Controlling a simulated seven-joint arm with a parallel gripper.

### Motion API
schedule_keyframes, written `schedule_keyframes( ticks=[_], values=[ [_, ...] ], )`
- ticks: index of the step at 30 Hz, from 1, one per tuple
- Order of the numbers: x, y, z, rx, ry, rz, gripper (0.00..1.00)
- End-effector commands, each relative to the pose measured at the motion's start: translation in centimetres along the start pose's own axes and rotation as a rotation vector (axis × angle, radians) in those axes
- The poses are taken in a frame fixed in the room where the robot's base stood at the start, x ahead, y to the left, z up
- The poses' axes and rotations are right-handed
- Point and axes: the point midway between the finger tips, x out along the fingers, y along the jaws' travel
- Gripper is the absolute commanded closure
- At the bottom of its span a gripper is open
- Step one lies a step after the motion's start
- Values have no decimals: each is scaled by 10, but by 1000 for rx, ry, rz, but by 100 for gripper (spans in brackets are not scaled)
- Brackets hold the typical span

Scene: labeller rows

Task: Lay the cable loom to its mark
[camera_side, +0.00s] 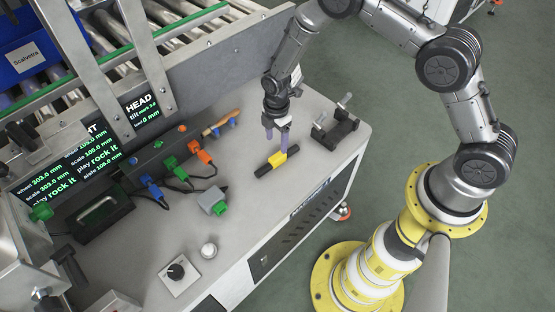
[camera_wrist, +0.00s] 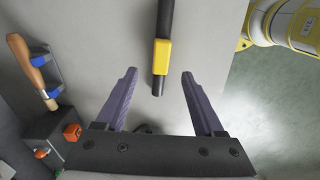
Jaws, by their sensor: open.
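The cable loom appears to be the straight black length with a yellow sleeve round its middle (camera_side: 278,159). It lies on the grey bench top near the front edge, and shows in the wrist view (camera_wrist: 161,55). My gripper (camera_side: 275,149) is over it, pointing down, with its purple fingers apart. In the wrist view the open fingertips (camera_wrist: 159,73) are to either side of the loom's near part, with clear gaps on both sides. The yellow sleeve is about level with the tips or just beyond them. I cannot make out a mark for it.
Blue (camera_side: 151,187), green (camera_side: 170,163) and orange (camera_side: 205,156) plugs with black cables lie to the left. A wooden-handled tool (camera_side: 221,124) rests in blue holders behind. A black clamp fixture (camera_side: 336,127) stands right. A grey box with green plug (camera_side: 213,200) is nearby.

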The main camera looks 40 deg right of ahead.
Motion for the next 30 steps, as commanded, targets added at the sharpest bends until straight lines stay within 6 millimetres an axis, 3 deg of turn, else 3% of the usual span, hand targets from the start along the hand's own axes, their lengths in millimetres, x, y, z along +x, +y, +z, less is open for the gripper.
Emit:
schedule_keyframes(
  ticks=[3, 11, 21, 30],
  values=[
    [20, 0, 0, 1, 0, -1, 30],
    [38, 0, 0, 1, 0, 1, 30],
    [82, -2, 2, 1, 0, 1, 30],
    [86, -2, 1, 1, 1, 3, 30]
  ],
)
